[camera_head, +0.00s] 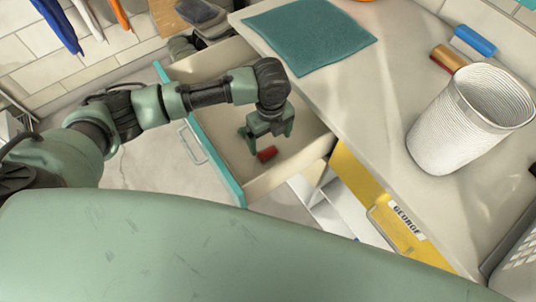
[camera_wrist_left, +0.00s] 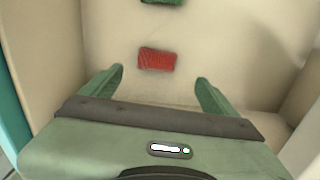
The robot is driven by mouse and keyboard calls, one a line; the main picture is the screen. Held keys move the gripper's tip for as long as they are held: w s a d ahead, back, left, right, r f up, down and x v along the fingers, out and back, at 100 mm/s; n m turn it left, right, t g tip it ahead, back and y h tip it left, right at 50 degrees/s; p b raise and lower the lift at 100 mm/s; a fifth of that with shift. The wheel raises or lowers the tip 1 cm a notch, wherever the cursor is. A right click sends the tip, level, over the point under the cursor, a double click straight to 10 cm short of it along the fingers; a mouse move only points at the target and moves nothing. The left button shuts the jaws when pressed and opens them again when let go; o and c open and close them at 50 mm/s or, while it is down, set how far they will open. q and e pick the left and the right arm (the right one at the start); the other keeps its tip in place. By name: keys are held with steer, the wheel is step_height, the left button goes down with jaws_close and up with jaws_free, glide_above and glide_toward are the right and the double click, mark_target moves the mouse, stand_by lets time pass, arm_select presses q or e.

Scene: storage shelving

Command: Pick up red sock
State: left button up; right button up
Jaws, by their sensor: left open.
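The red sock (camera_head: 266,154) is a small red roll lying on the floor of an open drawer (camera_head: 287,176). In the left wrist view the red sock (camera_wrist_left: 156,60) lies ahead of the fingertips, roughly midway between them. My left gripper (camera_head: 270,150) reaches down into the drawer, just above the sock. In the left wrist view the left gripper (camera_wrist_left: 158,77) has its fingers spread wide with nothing between them. A green item (camera_wrist_left: 163,2) lies farther along the drawer floor, cut off by the picture's top edge. My right gripper is not in view.
The drawer's teal front (camera_head: 226,178) and pale side walls surround the left gripper. The counter (camera_head: 345,95) beside it carries a teal cloth (camera_head: 310,37), a white ribbed basket (camera_head: 445,130), and blue (camera_head: 474,40) and orange-brown (camera_head: 447,58) items. A yellow drawer labelled GEORGE (camera_head: 375,200) is below.

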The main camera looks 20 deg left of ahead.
mark_target(267, 151)
arm_select(q)
steer(key=f, duration=0.7)
steer(key=shift+s+a+p, duration=0.1)
steer(key=shift+a+p, duration=0.25)
steer(key=c, duration=1.4)
steer(key=shift+r, duration=0.1)
steer(key=shift+c, duration=0.2)
